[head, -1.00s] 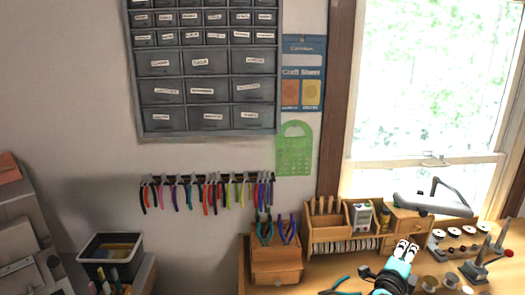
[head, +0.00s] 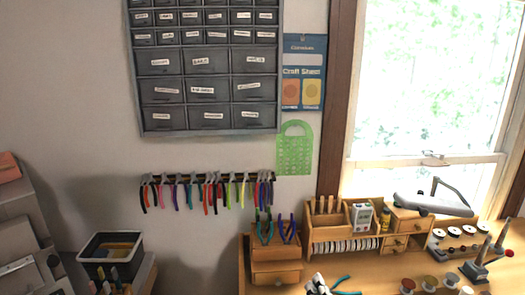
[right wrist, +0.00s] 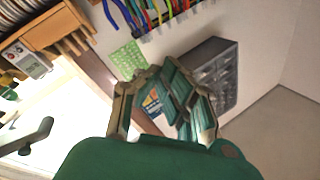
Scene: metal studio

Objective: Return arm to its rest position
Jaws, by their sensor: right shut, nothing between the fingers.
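My right gripper (head: 318,284) shows at the bottom edge of the head view, over the front part of the wooden workbench (head: 375,265). Only its pale and dark fingers show; the rest of the arm is below the picture. In the right wrist view the gripper (right wrist: 165,82) is seen close up, shut, with nothing held between its fingers. Teal-handled pliers (head: 342,281) lie on the bench just right of the gripper in the head view. My left gripper is not in view.
A wooden pliers stand (head: 275,268) and a wooden organizer (head: 340,244) stand at the bench's back. Spools (head: 432,282) and a grey lamp (head: 432,205) are to the right. Pliers hang on a wall rack (head: 207,178) under a drawer cabinet (head: 208,88). A dark bin (head: 110,246) is at left.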

